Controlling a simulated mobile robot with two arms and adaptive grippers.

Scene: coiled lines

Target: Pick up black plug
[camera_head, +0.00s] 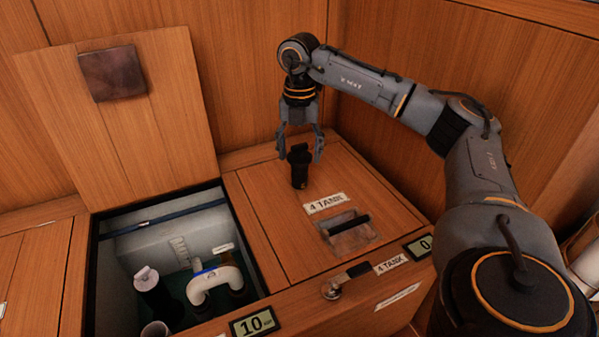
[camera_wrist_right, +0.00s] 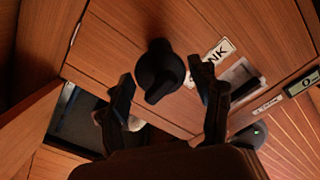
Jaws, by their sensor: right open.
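The black plug (camera_head: 299,167) stands upright on the wooden lid marked "4 TANK", near the lid's back left part. In the right wrist view the black plug (camera_wrist_right: 160,70) shows its round body and a raised grip bar. My right gripper (camera_head: 301,154) is open, pointing down, with its fingers at either side of the plug's top in the head view. In the right wrist view the two fingertips (camera_wrist_right: 165,82) are spread, with the plug between and slightly beyond them. I cannot tell whether they touch it. My left gripper is not in view.
An open tank (camera_head: 92,270) lies left of the lid, holding a white pipe (camera_head: 208,281) and a dark cylinder. Its raised wooden cover (camera_head: 165,120) leans behind. A recessed handle (camera_head: 348,229) and a small latch (camera_head: 332,289) sit toward the lid's front.

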